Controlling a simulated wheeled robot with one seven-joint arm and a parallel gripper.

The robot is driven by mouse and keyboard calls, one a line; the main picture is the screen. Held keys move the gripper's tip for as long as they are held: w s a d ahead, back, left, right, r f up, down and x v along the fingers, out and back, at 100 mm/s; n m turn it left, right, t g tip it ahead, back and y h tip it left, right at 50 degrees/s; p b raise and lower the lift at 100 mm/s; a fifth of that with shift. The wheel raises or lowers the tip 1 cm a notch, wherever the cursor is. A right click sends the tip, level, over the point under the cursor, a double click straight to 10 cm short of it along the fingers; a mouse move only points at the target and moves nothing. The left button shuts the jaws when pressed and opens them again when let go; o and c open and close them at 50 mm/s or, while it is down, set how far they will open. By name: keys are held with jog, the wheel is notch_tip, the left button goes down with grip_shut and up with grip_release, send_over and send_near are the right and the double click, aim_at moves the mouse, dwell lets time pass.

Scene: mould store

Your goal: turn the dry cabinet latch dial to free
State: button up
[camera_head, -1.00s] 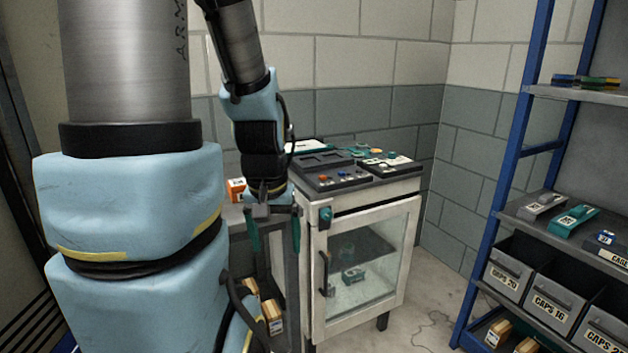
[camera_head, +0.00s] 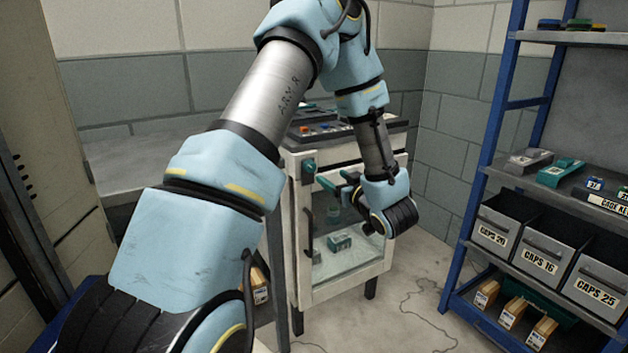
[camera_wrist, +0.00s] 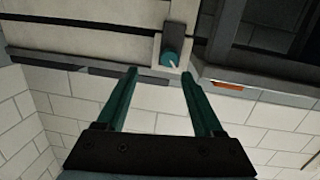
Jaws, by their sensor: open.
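The dry cabinet (camera_head: 350,288) is white with a glass door and a black handle. Its latch dial (camera_head: 309,169) is a teal knob on a grey plate at the upper left of the front. In the wrist view the dial (camera_wrist: 170,58) has a pale pointer mark; no lettering is readable. My gripper (camera_head: 335,179) is open and empty, in front of the cabinet with its teal fingers toward the dial. In the wrist view the dial shows just beyond and between the fingertips of my gripper (camera_wrist: 159,73); they look apart from it.
Control boxes with coloured buttons (camera_head: 318,130) stand on the cabinet top. A blue-framed shelf rack (camera_head: 492,140) with grey bins (camera_head: 540,245) stands at the right. A grey bench (camera_head: 150,160) lies left of the cabinet. Floor at front right is clear but for a thin cable.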

aim_at(312, 167)
jog(key=shift+t+y, duration=0.3)
jog(key=shift+y, duration=0.6)
jog(key=x, duration=0.4)
jog(key=p+x, duration=0.1)
jog(key=x, duration=0.4)
jog(key=shift+s+a+f, duration=0.2)
jog(key=shift+a+f, duration=0.05)
jog(key=shift+a, duration=0.15)
grip_shut()
